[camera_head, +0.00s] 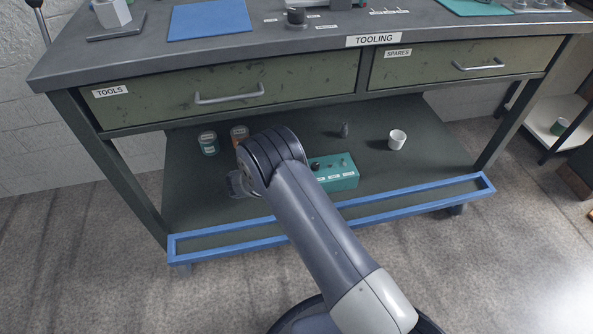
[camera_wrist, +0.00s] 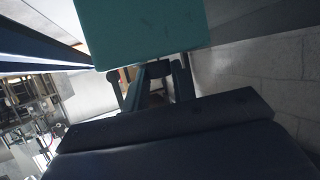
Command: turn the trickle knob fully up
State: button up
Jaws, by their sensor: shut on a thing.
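A teal control box (camera_head: 345,181) with several small knobs and white labels on top sits on the lower shelf, right of my arm. The labels are too small to read, so I cannot tell which knob is the trickle knob. In the wrist view the teal box (camera_wrist: 145,30) fills the top, close to my gripper (camera_wrist: 154,74). My gripper is shut on a small dark knob (camera_wrist: 159,67) at the box's edge. The knob's setting cannot be seen. My arm hides the gripper and the left part of the box in the head view.
The lower shelf (camera_head: 440,165) has a raised blue front rail (camera_head: 410,193). Two jars (camera_head: 208,144) stand at the left, a small dark item (camera_head: 344,130) at the back, and a white cup (camera_head: 397,140) at the right. Closed drawers (camera_head: 240,92) hang above.

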jog(key=m+g, duration=0.1)
jog(key=m+g+h+b, duration=0.1)
jog(key=shift+w+a+f+m+h+b, duration=0.1)
jog(key=shift+w+m+h+b, duration=0.15)
jog(key=shift+m+h+b, duration=0.05)
jog(key=shift+g+h, duration=0.3)
jog(key=shift+g, duration=0.1)
jog(key=shift+m+b, duration=0.3)
jog(key=shift+m, duration=0.1)
jog(key=o, duration=0.7)
jog(key=p+v, duration=0.3)
jog(key=v, duration=0.7)
jog(key=shift+a+r, duration=0.35)
